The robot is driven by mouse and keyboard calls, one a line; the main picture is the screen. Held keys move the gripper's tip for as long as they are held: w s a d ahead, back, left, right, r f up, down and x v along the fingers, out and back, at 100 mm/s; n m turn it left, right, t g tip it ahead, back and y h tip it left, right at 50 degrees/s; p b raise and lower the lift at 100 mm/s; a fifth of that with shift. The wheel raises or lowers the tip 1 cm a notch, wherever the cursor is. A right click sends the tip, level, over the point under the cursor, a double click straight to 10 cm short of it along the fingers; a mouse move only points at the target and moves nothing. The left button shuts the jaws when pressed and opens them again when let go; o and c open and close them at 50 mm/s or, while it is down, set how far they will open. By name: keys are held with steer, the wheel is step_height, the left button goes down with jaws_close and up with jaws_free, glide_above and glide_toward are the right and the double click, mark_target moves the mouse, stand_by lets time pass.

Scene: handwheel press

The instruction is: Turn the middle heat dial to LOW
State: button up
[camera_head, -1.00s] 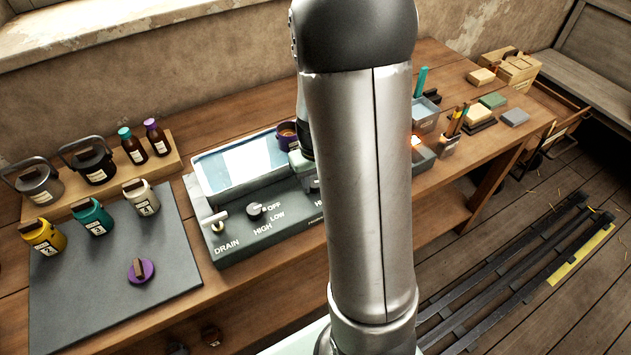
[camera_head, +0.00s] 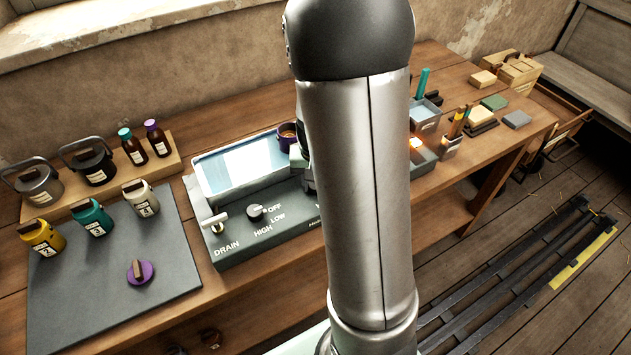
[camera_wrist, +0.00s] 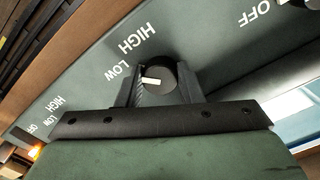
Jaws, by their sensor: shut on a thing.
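The middle heat dial (camera_wrist: 161,80) is a round black knob with a white pointer mark, in the wrist view. Its pointer faces left, roughly toward the printed LOW (camera_wrist: 117,75); HIGH (camera_wrist: 137,45) is printed above that. My gripper (camera_wrist: 158,88) is shut on the dial, with one dark finger on each side of it. The gripper body covers the panel below, so the dial's OFF mark is hidden. In the head view my arm hides the middle dial and the fingertips.
The left dial (camera_head: 255,211) with its own OFF, LOW and HIGH marks and the white DRAIN handle (camera_head: 214,220) are left of my arm. A water-filled basin (camera_head: 211,183) lies behind the panel. An orange glow (camera_head: 416,144) shows on the right.

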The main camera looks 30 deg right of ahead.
steer(key=shift+r, duration=0.1)
steer(key=o, duration=1)
steer(key=shift+c, duration=0.2)
steer(key=shift+r, duration=0.1)
step_height(320, 180, up, 17)
steer(key=b, duration=0.1)
